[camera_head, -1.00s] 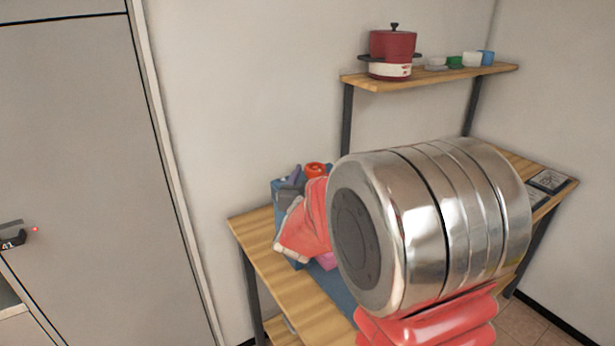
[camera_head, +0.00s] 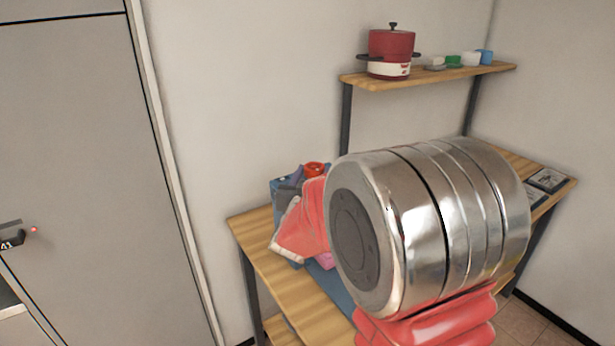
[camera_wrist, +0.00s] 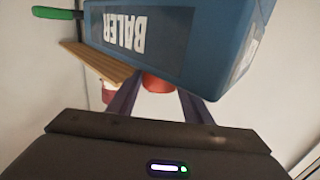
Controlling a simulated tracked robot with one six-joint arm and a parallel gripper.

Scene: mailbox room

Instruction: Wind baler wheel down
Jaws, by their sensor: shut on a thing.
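The blue baler (camera_head: 279,186) stands on the wooden table at the wall, largely hidden behind my arm. Its red wheel (camera_head: 314,168) shows at its top. In the wrist view, the baler (camera_wrist: 225,45) fills the top, with its white BALER lettering upside down, and the red wheel (camera_wrist: 156,84) sits between my two purple fingers. My gripper (camera_wrist: 158,90) is shut on the wheel; the exact finger contact is partly hidden by the baler. In the head view, my gripper (camera_head: 292,180) is at the baler's top, just left of the wheel's visible part.
A wooden table (camera_head: 262,243) runs along the wall. A shelf (camera_head: 440,76) above holds a red pot (camera_head: 390,52) and several small containers. Flat framed items (camera_head: 547,180) lie at the table's right end. A grey door (camera_head: 75,170) is at left. My arm blocks much of the table.

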